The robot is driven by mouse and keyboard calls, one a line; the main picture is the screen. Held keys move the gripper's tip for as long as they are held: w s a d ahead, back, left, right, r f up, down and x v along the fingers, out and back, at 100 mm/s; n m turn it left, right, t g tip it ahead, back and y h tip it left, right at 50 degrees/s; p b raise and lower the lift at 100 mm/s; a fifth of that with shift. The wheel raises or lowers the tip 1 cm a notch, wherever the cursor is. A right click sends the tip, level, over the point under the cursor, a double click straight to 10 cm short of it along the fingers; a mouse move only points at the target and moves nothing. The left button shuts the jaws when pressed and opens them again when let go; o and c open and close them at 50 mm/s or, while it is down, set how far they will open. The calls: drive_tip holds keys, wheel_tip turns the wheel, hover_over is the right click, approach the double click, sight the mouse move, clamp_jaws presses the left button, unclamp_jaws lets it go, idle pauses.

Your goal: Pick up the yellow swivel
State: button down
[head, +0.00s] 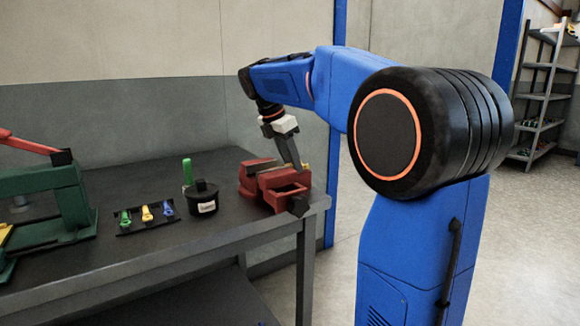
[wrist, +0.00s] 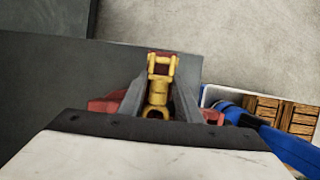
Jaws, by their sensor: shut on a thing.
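A yellow swivel (wrist: 158,92) with forked ends lies between the two grey fingers of my gripper (wrist: 159,80) in the wrist view. My gripper is shut on it. In the head view my gripper (head: 296,164) points down at the red vise (head: 272,184), and only a small bit of the yellow swivel (head: 305,167) shows beside the fingertips. The red vise shows in part behind the fingers in the wrist view (wrist: 105,105). I cannot tell whether the swivel touches the vise.
On the dark workbench (head: 225,222), left of the vise, are a black pot (head: 202,197), a green upright handle (head: 187,171) and a black tray (head: 133,229) with small green, yellow and blue pieces. A green press (head: 66,195) stands farther left. Shelving (head: 545,95) stands far right.

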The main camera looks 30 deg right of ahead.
wheel_tip(320, 180, up, 10)
idle(0.6)
